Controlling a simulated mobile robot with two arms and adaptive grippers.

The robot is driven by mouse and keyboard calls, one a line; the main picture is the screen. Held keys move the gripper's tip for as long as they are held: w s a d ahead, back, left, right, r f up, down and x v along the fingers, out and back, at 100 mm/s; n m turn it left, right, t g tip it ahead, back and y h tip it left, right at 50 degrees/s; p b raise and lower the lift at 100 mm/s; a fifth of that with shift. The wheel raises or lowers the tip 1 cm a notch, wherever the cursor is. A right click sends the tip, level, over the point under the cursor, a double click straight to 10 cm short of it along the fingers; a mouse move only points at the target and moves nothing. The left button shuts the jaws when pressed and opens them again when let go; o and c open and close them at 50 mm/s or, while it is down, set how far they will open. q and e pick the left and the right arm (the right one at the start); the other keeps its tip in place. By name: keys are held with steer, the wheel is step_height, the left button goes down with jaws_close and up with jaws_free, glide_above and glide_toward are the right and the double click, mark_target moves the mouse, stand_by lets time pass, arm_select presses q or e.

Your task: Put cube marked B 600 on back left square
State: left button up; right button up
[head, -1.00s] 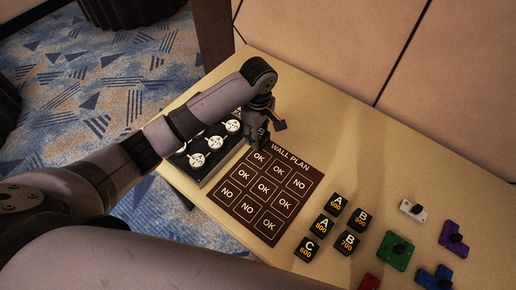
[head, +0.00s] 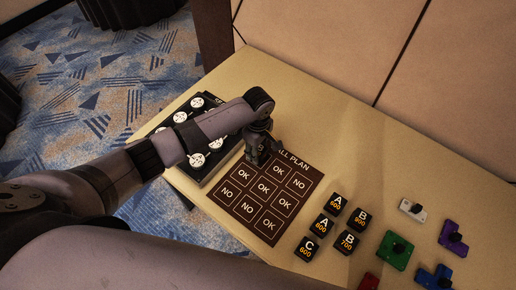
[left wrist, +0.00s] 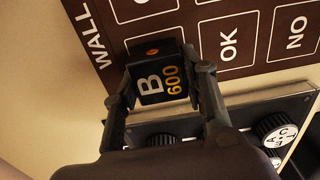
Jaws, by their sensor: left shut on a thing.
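The black cube marked B 600 (left wrist: 161,84) is between the fingers of my left gripper (head: 257,157). In the left wrist view the gripper (left wrist: 165,72) is shut on the cube's sides, with its marked face showing. The cube is over the back left square of the brown wall plan (head: 298,208) and hides most of that square. I cannot tell whether the cube touches the plan. In the head view the gripper hides most of the cube and part of the plan's title. My right gripper is not in view.
A panel of round white dials (head: 197,159) stands close left of the plan. Several other marked cubes, such as C 600 (head: 306,249), stand to the right of the plan. Coloured pieces, including a green one (head: 396,251), lie farther right. The plan's other squares are clear.

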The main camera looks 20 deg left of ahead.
arm_select(q)
steer(key=o, duration=1.3)
step_height(320, 180, up, 12)
steer(key=shift+r, duration=0.1)
